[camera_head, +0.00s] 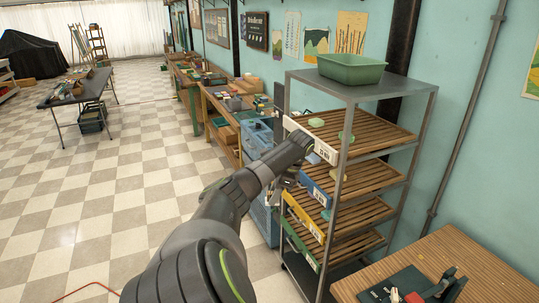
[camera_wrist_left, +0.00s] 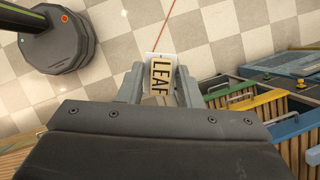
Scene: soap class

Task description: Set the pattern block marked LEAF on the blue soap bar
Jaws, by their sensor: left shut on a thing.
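My left gripper (camera_wrist_left: 160,92) is shut on the pattern block marked LEAF (camera_wrist_left: 160,74) in the left wrist view. The block is pale with black letters on a tan face, and it sits between both fingers above the floor. In the head view my left arm reaches to the front of the slatted rack; its gripper end (camera_head: 288,183) is small and partly hidden there, and the block cannot be made out. A small bluish soap bar (camera_head: 326,214) lies on a lower rack shelf, partly hidden by the shelf front. My right gripper is not in view.
The metal rack (camera_head: 343,190) has several slatted shelves with white, blue, yellow and green front strips. A wooden table (camera_head: 470,262) is at lower right. Open floor lies left.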

